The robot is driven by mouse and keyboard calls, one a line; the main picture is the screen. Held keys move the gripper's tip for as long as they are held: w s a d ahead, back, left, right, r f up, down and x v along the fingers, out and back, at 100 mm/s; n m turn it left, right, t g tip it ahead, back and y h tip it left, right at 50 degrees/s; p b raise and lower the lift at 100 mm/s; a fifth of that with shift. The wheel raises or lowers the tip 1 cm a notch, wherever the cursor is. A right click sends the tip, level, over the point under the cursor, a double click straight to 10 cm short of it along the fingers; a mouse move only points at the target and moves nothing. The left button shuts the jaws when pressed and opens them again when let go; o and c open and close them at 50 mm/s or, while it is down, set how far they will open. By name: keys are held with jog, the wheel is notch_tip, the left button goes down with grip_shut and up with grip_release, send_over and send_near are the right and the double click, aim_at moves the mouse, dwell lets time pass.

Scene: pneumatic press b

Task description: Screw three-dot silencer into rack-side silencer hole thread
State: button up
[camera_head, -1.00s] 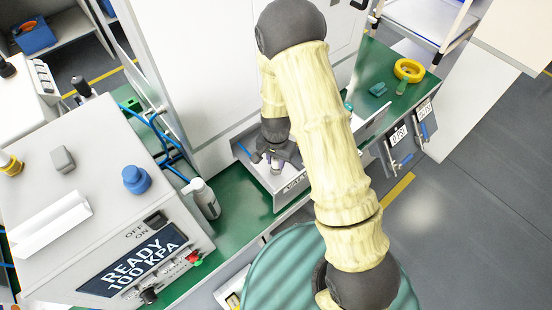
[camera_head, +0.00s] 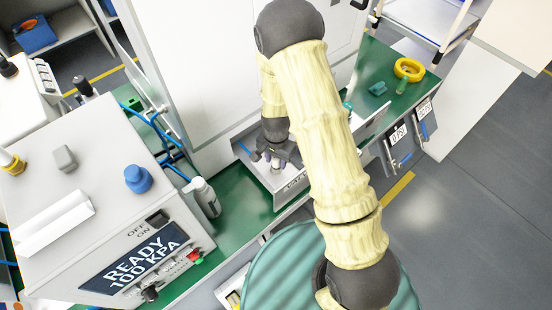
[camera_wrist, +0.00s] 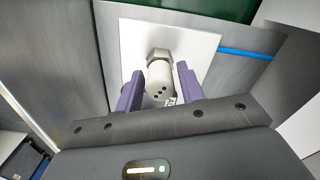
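A light grey silencer (camera_wrist: 159,80) with dark dots on its end and a hex collar stands on a white plate (camera_wrist: 205,45) in the wrist view. Its thread and the hole are hidden behind the collar, so I cannot tell how deep it sits. My gripper (camera_wrist: 160,69) has its two purple fingers on either side of the silencer, with small gaps showing, and looks open. In the head view, my gripper (camera_head: 280,158) is low over the metal station, and the silencer (camera_head: 276,169) shows small beneath it.
A blue hose (camera_wrist: 245,54) runs to the right of the plate. A yellow tape ring (camera_head: 408,70) lies on the green bench at the right.

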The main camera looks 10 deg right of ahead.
jog(key=shift+n, duration=0.3)
jog(key=shift+n, duration=0.8)
jog(key=shift+n, duration=0.9)
jog(key=shift+n, duration=0.8)
